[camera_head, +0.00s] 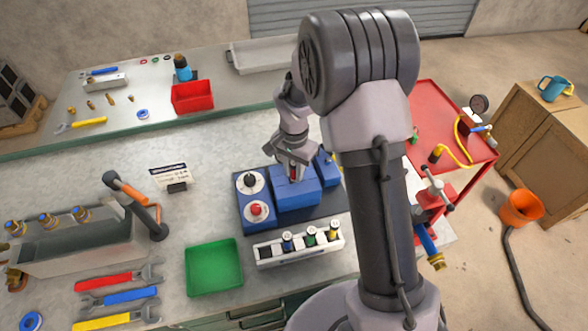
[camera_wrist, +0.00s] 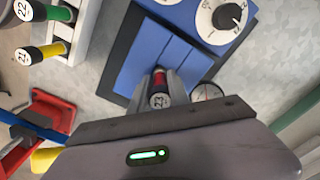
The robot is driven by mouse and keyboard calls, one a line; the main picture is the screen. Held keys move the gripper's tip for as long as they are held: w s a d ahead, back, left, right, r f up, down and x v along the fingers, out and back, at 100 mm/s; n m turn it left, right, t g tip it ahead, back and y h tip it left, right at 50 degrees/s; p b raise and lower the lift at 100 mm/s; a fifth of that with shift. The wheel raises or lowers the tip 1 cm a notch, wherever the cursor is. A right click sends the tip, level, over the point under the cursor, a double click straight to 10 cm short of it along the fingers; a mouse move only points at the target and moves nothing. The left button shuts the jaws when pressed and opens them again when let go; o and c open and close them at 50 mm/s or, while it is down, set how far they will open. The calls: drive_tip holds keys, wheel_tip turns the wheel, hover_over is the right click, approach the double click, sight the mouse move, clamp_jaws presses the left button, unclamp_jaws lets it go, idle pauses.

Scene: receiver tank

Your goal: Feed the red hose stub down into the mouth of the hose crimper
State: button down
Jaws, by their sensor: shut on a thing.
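The hose crimper (camera_head: 297,194) is a blue machine on a dark base on the grey bench, with a black dial and a red knob at its left. It also shows in the wrist view (camera_wrist: 143,52). My gripper (camera_head: 294,168) is over the crimper's blue block. In the wrist view my gripper (camera_wrist: 161,88) is shut on the red hose stub (camera_wrist: 158,84), whose end cap reads 23. A bit of the stub's red shows between the fingers in the head view (camera_head: 293,174). The crimper's mouth is hidden, so I cannot tell whether the stub's lower end is in it.
A white rack (camera_head: 272,253) with blue, green and yellow stubs stands in front of the crimper. A green tray (camera_head: 214,267) lies left of the rack. A sign (camera_head: 170,172) stands on clear bench to the left. A gauge (camera_wrist: 207,92) sits close to my fingers.

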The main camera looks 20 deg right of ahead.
sight(294, 163)
drive_tip(key=c, duration=1.2)
unclamp_jaws()
drive_tip(key=shift+o, duration=0.2)
wheel_tip(294, 163, up, 6)
drive_tip(key=p, duration=0.4)
drive_tip(key=shift+r, duration=0.15)
